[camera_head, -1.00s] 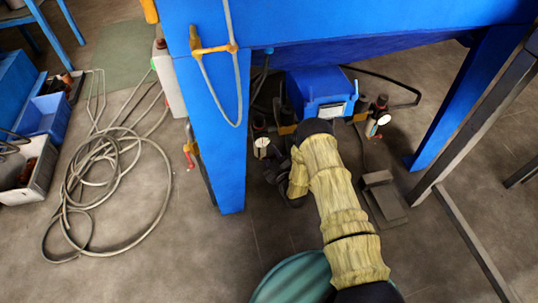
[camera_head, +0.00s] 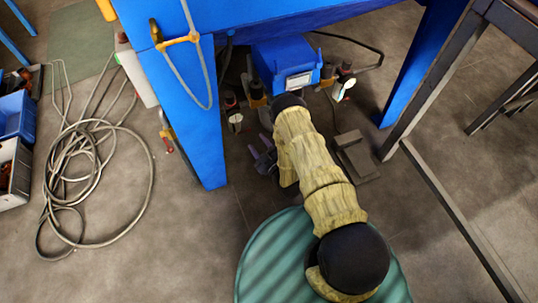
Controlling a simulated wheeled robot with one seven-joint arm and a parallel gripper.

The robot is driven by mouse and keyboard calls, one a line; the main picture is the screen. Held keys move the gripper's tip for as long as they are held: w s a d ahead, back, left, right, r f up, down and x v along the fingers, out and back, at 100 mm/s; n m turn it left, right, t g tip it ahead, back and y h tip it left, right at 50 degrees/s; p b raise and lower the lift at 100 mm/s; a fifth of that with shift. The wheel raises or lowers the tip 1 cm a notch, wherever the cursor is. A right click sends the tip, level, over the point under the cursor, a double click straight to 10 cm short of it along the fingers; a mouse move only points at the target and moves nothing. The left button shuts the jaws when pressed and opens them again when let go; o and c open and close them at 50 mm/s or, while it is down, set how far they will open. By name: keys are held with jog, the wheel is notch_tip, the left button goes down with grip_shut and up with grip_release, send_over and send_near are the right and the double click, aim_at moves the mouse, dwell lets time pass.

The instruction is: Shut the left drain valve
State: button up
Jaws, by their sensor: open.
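Two dark regulator units with round white gauges stand under the blue cabinet: the left unit (camera_head: 232,103) and the right unit (camera_head: 342,82). I cannot make out a drain valve on either one at this size. A small valve with a red handle (camera_head: 168,146) is on the left side of the blue leg, with the handle hanging down. My gripper (camera_head: 262,153) is open, with dark fingers, low beneath the left unit and right of the blue leg. My yellow-sleeved arm hides part of the area behind it. The gripper appears empty and apart from the red-handled valve.
The blue cabinet leg (camera_head: 196,130) stands between my gripper and the red-handled valve. A blue box (camera_head: 285,60) sits behind the units. A coiled hose (camera_head: 150,190) covers the left floor.

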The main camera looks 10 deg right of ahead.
jog(key=p+v, duration=0.4)
jog(key=v, duration=0.3)
jog(key=shift+s, duration=0.35)
jog(key=shift+d, duration=0.1)
